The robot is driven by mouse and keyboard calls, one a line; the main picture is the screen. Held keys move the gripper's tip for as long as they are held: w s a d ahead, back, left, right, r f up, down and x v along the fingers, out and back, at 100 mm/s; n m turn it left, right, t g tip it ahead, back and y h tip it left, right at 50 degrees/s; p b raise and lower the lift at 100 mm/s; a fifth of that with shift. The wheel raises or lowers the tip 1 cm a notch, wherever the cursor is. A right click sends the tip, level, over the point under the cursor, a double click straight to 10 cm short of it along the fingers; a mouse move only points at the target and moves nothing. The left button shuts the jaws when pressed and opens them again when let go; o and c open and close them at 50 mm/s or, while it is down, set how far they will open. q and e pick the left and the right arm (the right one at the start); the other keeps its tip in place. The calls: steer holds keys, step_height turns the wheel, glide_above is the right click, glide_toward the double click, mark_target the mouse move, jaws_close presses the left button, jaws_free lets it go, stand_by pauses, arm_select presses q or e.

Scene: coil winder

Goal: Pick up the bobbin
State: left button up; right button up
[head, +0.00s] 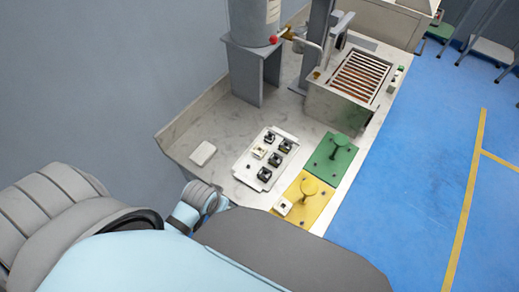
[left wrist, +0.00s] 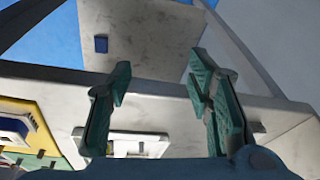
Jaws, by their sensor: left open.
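In the head view a white tray (head: 246,171) lies on the bench and holds several small black-and-white pieces (head: 265,174). I cannot tell for certain which small piece is the bobbin. My left arm fills the lower part of the head view, and its fingers are hidden there. In the left wrist view my left gripper (left wrist: 160,80) is open, with teal pads apart and nothing held between them. A pale part (left wrist: 140,145) shows low between the fingers. My right gripper is out of view.
A green plate (head: 330,160) with a post lies beyond the yellow one. A slatted metal box (head: 335,108) and a grey stand (head: 247,75) with a cylinder stand farther back.

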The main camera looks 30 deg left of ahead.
mark_target(259, 151)
arm_select(q)
steer(key=w+r+n, duration=0.2)
steer(key=w, duration=0.2)
steer(key=w+r+n, duration=0.2)
steer(key=w+n, duration=0.1)
steer(key=w, duration=0.2)
steer(key=w+r+n+g, duration=0.1)
steer(key=w+r+n, duration=0.1)
steer(key=w, duration=0.3)
steer(key=shift+d+r+n, duration=0.1)
steer(key=shift+d+n, duration=0.2)
steer(key=shift+n, duration=0.4)
steer(key=w+d+r+n+g+h, duration=0.1)
steer(key=w+r+n+g, duration=0.1)
steer(key=w+r+n, duration=0.6)
steer(key=shift+m, duration=0.5)
steer(key=f+b, duration=0.1)
steer(key=f, duration=0.3)
steer(key=f+b, duration=0.1)
steer(key=f, duration=0.3)
steer(key=f+b, duration=0.2)
steer(key=f, duration=0.2)
steer(key=shift+w+d+f, duration=0.3)
steer(key=shift+w+f, duration=0.1)
steer(key=shift+r, duration=0.1)
steer(key=c, duration=0.9)
